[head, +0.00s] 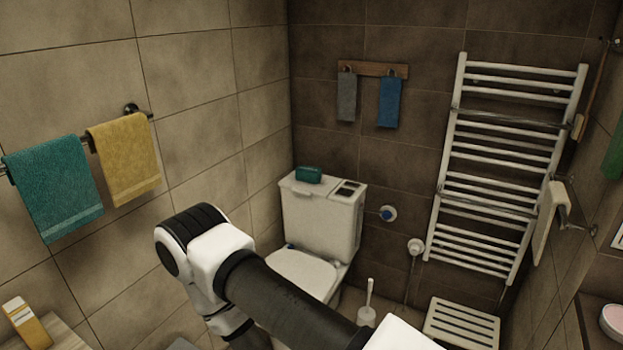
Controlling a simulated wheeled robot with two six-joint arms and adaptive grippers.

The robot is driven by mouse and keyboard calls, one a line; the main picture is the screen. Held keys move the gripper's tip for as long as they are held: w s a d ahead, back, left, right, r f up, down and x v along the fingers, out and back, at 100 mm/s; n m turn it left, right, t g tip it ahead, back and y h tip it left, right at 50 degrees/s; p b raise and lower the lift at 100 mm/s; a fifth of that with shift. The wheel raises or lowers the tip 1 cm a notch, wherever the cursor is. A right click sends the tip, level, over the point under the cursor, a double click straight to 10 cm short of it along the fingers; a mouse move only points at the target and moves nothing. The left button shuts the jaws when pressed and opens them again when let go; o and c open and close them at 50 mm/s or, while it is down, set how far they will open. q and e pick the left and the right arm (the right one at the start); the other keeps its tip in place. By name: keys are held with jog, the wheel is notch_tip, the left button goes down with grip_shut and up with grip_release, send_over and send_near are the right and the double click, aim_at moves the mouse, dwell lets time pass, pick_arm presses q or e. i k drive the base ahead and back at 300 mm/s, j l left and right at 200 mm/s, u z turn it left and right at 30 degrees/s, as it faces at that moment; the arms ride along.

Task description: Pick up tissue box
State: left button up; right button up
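No thing here is plainly a tissue box. A small teal box-like object (308,174) lies on the lid of the toilet cistern (322,221); it is too small to tell what it is. A yellow and white box-like item (27,324) stands on a wooden surface at the lower left corner, partly cut off by the frame. One of my arms, white and black, reaches in from the bottom right across the lower middle, in front of the toilet. Neither gripper shows.
The toilet (303,272) stands in the corner, partly hidden by my arm. A toilet brush (367,305) and a white slatted stool (461,324) are right of it. A towel radiator (497,160) hangs on the back wall. Teal (56,188) and yellow (125,160) towels hang left.

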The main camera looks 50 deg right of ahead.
aim_at(306, 174)
jog(key=i+l+z, duration=0.1)
jog(key=z, duration=0.35)
jog(key=i+l+z, duration=0.15)
jog(key=z, duration=0.3)
jog(key=i+l+z, duration=0.15)
jog(key=z, duration=0.3)
jog(key=i+z, duration=0.15)
jog(key=z, duration=0.25)
